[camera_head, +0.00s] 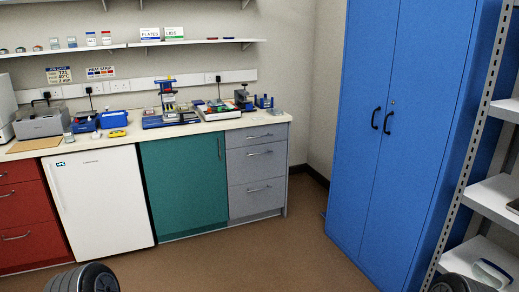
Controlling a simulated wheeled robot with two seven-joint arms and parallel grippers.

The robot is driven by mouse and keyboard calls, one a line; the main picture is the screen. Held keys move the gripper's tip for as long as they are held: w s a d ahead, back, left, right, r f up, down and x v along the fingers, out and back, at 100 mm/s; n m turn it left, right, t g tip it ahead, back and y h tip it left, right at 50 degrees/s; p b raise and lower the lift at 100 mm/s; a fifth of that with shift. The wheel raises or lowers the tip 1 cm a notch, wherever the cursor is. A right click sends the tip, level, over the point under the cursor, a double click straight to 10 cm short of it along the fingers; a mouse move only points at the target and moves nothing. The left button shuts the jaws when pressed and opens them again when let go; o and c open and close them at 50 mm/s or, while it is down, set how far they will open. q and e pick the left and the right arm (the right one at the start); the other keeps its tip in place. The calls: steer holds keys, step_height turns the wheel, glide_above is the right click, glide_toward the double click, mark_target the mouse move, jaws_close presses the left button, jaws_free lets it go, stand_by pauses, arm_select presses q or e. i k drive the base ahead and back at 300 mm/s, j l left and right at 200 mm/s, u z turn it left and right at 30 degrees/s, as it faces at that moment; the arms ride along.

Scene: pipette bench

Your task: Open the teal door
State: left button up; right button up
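The teal door (182,187) is a flat cabinet front under the bench, between the white fridge and the grey drawers. It looks shut, flush with the fronts beside it. A thin dark upright handle (219,148) sits near its upper right edge. Neither of my grippers shows. Only dark rounded parts of my own arms show at the bottom left and bottom right edges, well short of the door.
A white fridge (98,205) stands left of the door, grey drawers (255,171) right. The worktop (180,130) carries lab devices. A tall blue cabinet (360,60) and metal shelving (490,200) stand at right. The brown floor (240,250) before the door is clear.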

mark_target(186, 176)
steer(key=i, duration=3.55)
steer(key=z, duration=0.4)
